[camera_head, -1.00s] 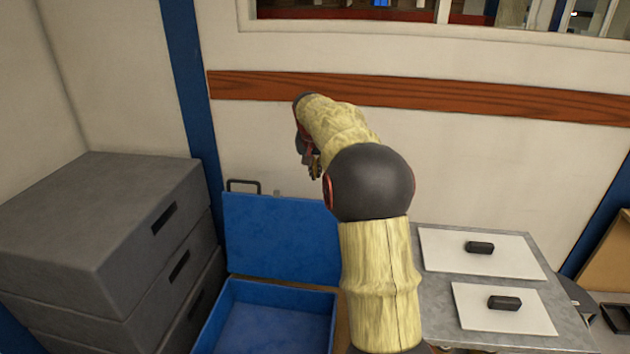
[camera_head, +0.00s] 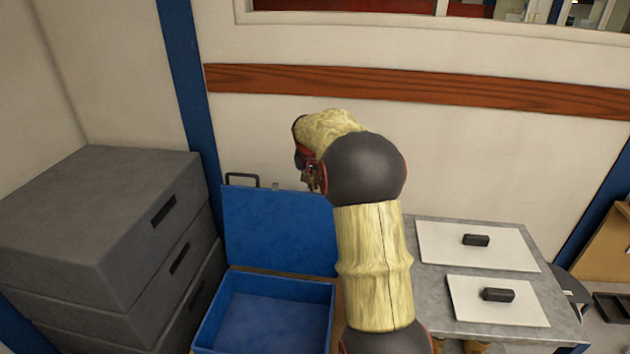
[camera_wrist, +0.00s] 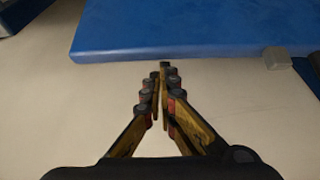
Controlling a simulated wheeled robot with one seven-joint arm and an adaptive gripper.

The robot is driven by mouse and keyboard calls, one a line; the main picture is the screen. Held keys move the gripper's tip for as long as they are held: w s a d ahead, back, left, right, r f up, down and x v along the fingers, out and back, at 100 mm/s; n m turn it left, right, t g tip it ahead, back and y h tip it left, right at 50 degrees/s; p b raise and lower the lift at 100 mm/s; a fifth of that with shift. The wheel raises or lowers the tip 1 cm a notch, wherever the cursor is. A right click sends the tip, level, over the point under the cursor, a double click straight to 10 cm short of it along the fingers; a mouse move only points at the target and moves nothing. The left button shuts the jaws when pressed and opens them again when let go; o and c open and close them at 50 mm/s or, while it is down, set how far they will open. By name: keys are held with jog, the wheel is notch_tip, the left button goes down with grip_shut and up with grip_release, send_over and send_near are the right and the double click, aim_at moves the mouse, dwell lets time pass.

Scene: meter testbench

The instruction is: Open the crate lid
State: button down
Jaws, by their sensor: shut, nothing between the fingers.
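The blue crate (camera_head: 268,316) stands low at the bottom centre of the head view and its inside shows empty. Its blue lid (camera_head: 275,232) stands raised, upright at the crate's back near the wall. A dark handle (camera_head: 243,180) shows at the lid's top edge. In the wrist view the lid (camera_wrist: 200,28) fills the top, with a small grey block (camera_wrist: 277,58) at its edge. My gripper (camera_wrist: 161,72) is shut and empty, its tips pointing at the lid's edge. I cannot tell whether they touch it. In the head view my arm hides part of the lid and crate.
Grey stacked cases (camera_head: 110,215) stand close on the left. A metal table (camera_head: 430,270) on the right bears two white plates, each with a black block. The wall (camera_head: 480,160) is close behind the crate.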

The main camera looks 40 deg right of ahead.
jog(key=shift+s+a+b, duration=0.1)
jog(key=shift+a+b, duration=0.05)
jog(key=shift+b, duration=0.2)
jog(key=s+a+r+b, duration=0.2)
jog(key=s+a+b, duration=0.3)
jog(key=b, duration=0.1)
jog(key=shift+a+t+h+b, duration=0.3)
jog(key=shift+t+h, duration=0.1)
jog(key=v, duration=1.2)
